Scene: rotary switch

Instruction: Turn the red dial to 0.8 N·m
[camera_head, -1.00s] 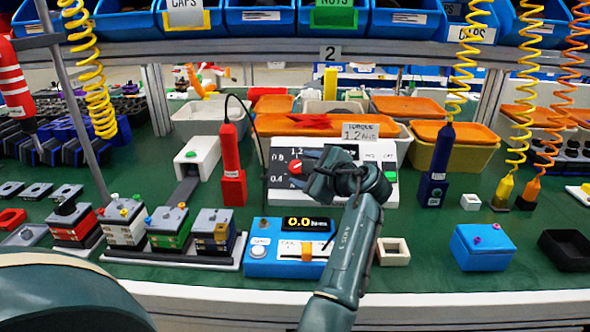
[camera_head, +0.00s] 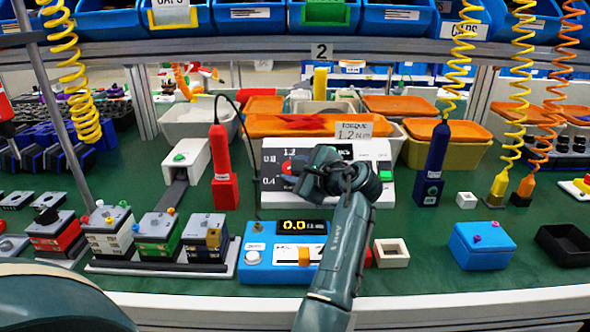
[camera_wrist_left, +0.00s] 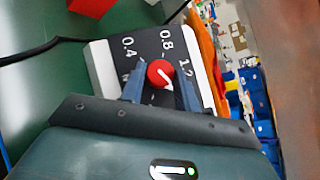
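The red dial (camera_head: 288,167) sits on the dark face of a white control box (camera_head: 382,152), partly hidden by my left gripper (camera_head: 302,172) in the head view. In the left wrist view the dial (camera_wrist_left: 160,73) lies between the two blue-grey fingertips of that gripper (camera_wrist_left: 160,80), with small gaps seeming to show on both sides. Labels 0.4, 0.8 and 1.2 show around it. The dial's white mark slants to the lower right in that view; I cannot tell which label it matches. My right gripper is not in view.
A blue meter (camera_head: 257,258) reading 0.0 stands in front of the box. A red tool (camera_head: 222,170) stands left and a dark blue tool (camera_head: 432,170) right. A sign (camera_head: 354,131) reads TORQUE 1.2. A small white square holder (camera_head: 391,253) lies right of my arm.

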